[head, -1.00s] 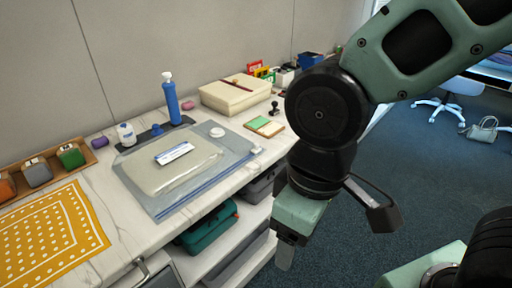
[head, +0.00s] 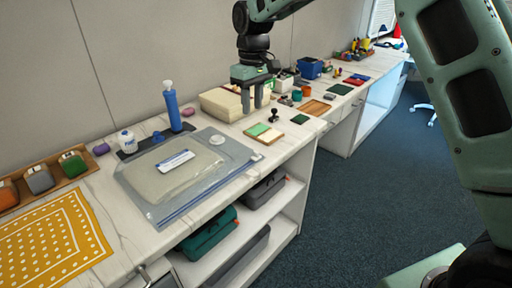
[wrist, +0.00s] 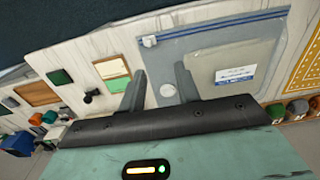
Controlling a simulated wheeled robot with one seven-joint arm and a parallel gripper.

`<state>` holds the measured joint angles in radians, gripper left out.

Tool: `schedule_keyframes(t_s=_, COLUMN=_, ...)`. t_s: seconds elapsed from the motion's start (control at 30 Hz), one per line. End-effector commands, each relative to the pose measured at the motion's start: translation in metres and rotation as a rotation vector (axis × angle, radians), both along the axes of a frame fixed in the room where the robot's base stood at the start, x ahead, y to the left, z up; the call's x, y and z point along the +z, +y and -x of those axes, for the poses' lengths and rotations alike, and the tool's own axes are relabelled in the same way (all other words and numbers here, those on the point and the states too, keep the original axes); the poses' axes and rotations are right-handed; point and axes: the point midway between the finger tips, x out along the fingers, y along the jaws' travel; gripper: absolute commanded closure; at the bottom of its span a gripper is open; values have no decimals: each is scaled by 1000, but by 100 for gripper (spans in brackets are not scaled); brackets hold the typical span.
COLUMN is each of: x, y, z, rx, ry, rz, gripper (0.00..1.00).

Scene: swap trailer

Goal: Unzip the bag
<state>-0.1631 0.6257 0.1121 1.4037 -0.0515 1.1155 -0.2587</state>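A clear grey zip bag (head: 150,202) lies flat on the counter with a beige packet (head: 150,180) inside, bearing a white label (head: 175,161). A blue zip strip (head: 200,197) runs along its front edge. A small white slider (wrist: 149,41) sits at one end of the strip in the wrist view; in the head view this is the right end. A white round disc (head: 217,140) lies at the bag's back right. My gripper (head: 254,102) is open and empty, pointing down above the counter, right of and behind the bag. In the wrist view its fingers (wrist: 160,92) are well apart.
A green and tan notepad (head: 264,133) and a black stamp (head: 274,115) lie right of the bag. A blue pump bottle (head: 172,108) stands behind it. A cream box (head: 222,104) is near my gripper. A yellow dotted cloth (head: 50,240) lies at left. Shelves hold a teal case (head: 207,232).

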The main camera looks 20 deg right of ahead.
Motion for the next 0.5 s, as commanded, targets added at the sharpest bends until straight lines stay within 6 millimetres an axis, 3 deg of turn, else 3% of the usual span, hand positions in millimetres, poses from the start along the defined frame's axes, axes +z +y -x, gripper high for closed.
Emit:
schedule_keyframes(t_s=0.1, x=-3, y=-15, z=-19, rx=-11, ry=-1, rz=17, gripper=67)
schedule_keyframes(t_s=0.27, x=-11, y=-18, z=-23, rx=-12, ry=-2, rz=21, gripper=67)
schedule_keyframes(t_s=0.5, x=-52, y=-18, z=-22, rx=-12, ry=2, rz=21, gripper=67)
